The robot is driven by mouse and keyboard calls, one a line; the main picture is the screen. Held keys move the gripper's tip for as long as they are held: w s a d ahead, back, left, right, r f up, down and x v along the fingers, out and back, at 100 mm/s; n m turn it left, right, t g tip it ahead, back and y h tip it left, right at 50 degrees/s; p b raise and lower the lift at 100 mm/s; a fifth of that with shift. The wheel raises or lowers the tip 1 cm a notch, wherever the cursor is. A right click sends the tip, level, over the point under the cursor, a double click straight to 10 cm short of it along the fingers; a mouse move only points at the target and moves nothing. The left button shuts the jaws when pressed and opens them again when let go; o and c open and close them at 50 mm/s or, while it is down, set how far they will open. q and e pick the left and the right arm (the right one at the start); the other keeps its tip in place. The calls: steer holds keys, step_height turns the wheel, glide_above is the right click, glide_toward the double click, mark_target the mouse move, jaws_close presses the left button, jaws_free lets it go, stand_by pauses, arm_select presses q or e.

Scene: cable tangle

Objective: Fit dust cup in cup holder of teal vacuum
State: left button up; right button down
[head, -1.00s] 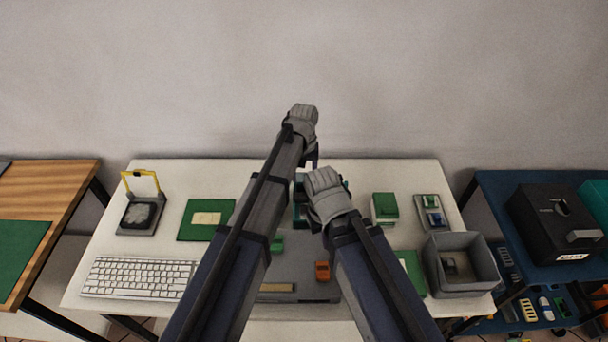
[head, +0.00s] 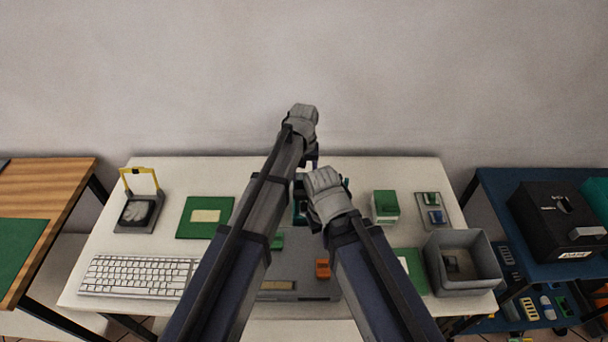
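A teal thing (head: 299,212), likely the teal vacuum, shows only in small parts behind my two arms at the middle of the white table. The dust cup and the cup holder cannot be made out; my arms cover that spot. My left gripper (head: 314,160) is above the back middle of the table, mostly hidden behind its grey wrist. My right gripper (head: 318,222) is lower and nearer, beside the teal parts, its fingers hidden under its wrist. Whether either one holds anything cannot be seen.
A blue shelf (head: 490,200) stands right.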

arm_select(q)
steer(key=shift+f+b, duration=0.5)
steer(key=shift+f, duration=0.15)
arm_select(e)
steer(key=shift+f, duration=0.65)
arm_select(q)
steer(key=shift+f, duration=0.25)
arm_select(e)
steer(key=shift+f, duration=0.25)
arm_select(q)
steer(key=shift+f+b, duration=0.35)
steer(key=shift+b, duration=0.25)
arm_select(e)
steer(key=shift+f, duration=0.35)
arm_select(q)
steer(key=shift+s, duration=0.1)
arm_select(e)
steer(key=shift+s, duration=0.1)
arm_select(q)
steer(key=shift+s+f+b, duration=0.1)
steer(key=shift+f+b, duration=0.05)
steer(key=shift+b, duration=0.15)
arm_select(e)
steer(key=shift+s+f, duration=0.2)
